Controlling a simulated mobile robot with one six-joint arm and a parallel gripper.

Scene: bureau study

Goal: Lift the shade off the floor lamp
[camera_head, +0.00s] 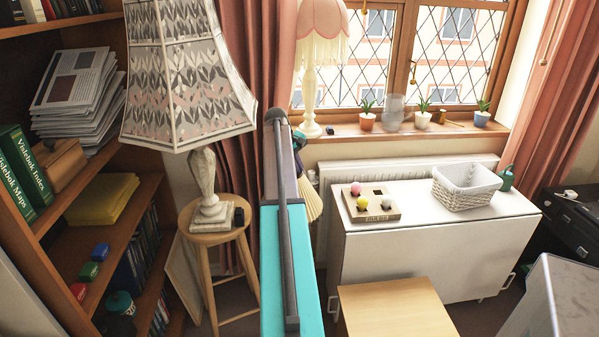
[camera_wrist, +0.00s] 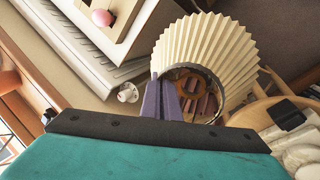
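A cream pleated shade (camera_wrist: 215,45) fills the upper middle of the wrist view, its round opening toward the camera with a brown ring inside. In the head view a strip of the pleated shade (camera_head: 312,200) shows just right of my arm, which hides the rest. No lamp pole can be made out. My gripper (camera_wrist: 163,98) has purple fingers close together at the left edge of the shade's opening. The frames do not show whether they pinch the rim. My gripper (camera_head: 300,138) is small and mostly hidden in the head view.
A stool (camera_head: 213,232) bears a lamp with a patterned shade (camera_head: 185,85), left of my arm. A bookcase (camera_head: 70,225) stands further left. A white table (camera_head: 430,230) with a basket (camera_head: 465,187) and a block with balls (camera_head: 371,203) stands right. A fringed lamp (camera_head: 310,75) is on the sill.

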